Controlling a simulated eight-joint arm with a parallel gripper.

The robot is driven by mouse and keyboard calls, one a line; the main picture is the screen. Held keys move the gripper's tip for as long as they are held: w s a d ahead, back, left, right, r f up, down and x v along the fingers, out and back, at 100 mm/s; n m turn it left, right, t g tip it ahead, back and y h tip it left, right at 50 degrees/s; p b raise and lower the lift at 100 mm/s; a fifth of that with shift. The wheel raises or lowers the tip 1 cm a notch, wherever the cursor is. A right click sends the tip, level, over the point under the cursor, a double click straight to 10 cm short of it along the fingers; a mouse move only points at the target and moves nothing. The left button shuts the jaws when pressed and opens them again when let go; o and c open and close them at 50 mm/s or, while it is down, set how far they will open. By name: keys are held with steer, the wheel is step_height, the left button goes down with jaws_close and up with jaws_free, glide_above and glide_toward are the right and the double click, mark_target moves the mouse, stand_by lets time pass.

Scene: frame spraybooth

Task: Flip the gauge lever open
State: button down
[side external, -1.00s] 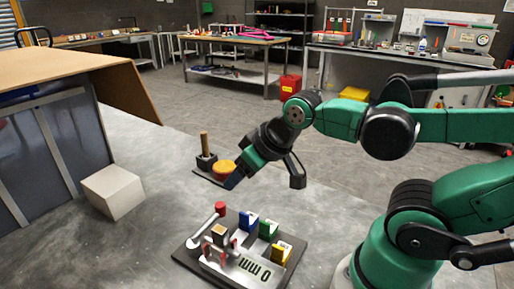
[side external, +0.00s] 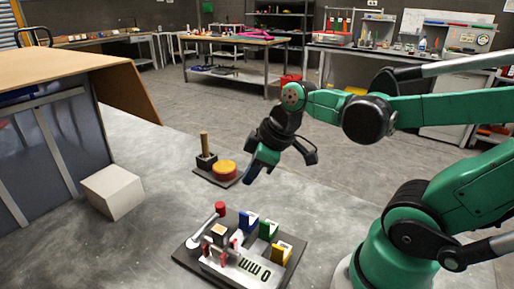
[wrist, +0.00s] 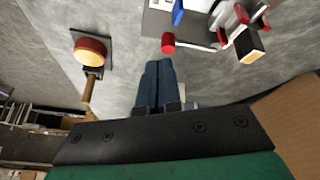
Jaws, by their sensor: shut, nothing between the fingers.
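The gauge lever (side external: 207,228) is a pale rod with a red knob (side external: 220,207) at its raised end and a round pivot at the left of the grey fixture board (side external: 184,258). In the wrist view the red knob (wrist: 168,43) lies just beyond my fingertips, and its rod runs to the right. My gripper (side external: 248,182) is above and behind the board, apart from the knob, with fingers pointing down. In the wrist view my gripper (wrist: 158,62) has both dark blue fingers together and empty.
Blue (side external: 248,221), green (side external: 268,228) and yellow (side external: 282,253) holders stand on the board, with red clips beside the lever. Behind is a small base with a wooden post (side external: 204,146) and an orange-red round button (side external: 224,169). A white block (side external: 113,191) sits left.

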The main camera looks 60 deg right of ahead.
steer(key=d+n+y, duration=0.1)
steer(key=n, duration=0.4)
steer(key=d+n+y, duration=0.1)
steer(key=n+y, duration=0.1)
steer(key=n, duration=0.3)
steer(key=d+n+g+y, duration=0.1)
steer(key=d+n+y, duration=0.1)
steer(key=n, duration=0.3)
steer(key=shift+s+d, duration=0.1)
glide_above(240, 241)
steer(key=w+d, duration=0.3)
steer(key=d, duration=0.1)
steer(key=f, duration=0.8)
steer(key=shift+w, duration=0.2)
steer(key=shift+w, duration=0.1)
